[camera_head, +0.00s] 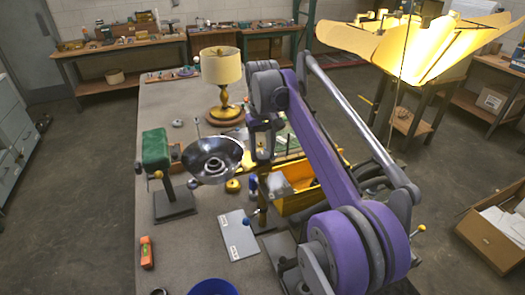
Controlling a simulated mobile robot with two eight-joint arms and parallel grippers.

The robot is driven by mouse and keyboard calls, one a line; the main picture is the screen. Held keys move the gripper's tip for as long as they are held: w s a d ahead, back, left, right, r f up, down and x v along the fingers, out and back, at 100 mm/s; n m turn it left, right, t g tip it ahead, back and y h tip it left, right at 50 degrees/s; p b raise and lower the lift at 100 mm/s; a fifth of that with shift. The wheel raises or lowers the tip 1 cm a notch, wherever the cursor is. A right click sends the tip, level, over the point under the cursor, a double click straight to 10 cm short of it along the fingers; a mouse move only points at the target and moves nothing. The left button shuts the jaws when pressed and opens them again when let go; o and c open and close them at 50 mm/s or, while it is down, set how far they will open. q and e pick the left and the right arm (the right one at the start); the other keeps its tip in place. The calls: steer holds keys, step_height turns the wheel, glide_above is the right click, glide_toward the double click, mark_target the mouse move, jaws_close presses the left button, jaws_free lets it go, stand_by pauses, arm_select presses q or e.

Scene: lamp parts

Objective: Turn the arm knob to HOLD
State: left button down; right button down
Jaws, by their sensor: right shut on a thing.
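My right gripper (263,150) hangs down at the end of my purple arm, near the middle of the view. It is shut at the upper part of a dark upright post (263,180). The arm knob between its fingers is mostly hidden, and its setting cannot be read. A shiny silver bowl-shaped lamp shade (212,158) is just left of the gripper. A blue-tipped lever (252,184) shows by the post below the gripper. A grey card (238,236) lies on the table (185,255) in front. My left gripper is not in view.
A green-topped stand (156,150) is left of the bowl. A lit table lamp (221,72) stands behind. A yellow bin (305,200) is right of the post, close to my arm. An orange tool (147,252) and a blue bowl (212,287) are in front.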

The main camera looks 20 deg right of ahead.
mark_target(263, 155)
steer(key=shift+c, duration=1.3)
jaws_free()
step_height(263, 155, up, 11)
steer(key=shift+f, duration=0.1)
steer(key=shift+f, duration=0.1)
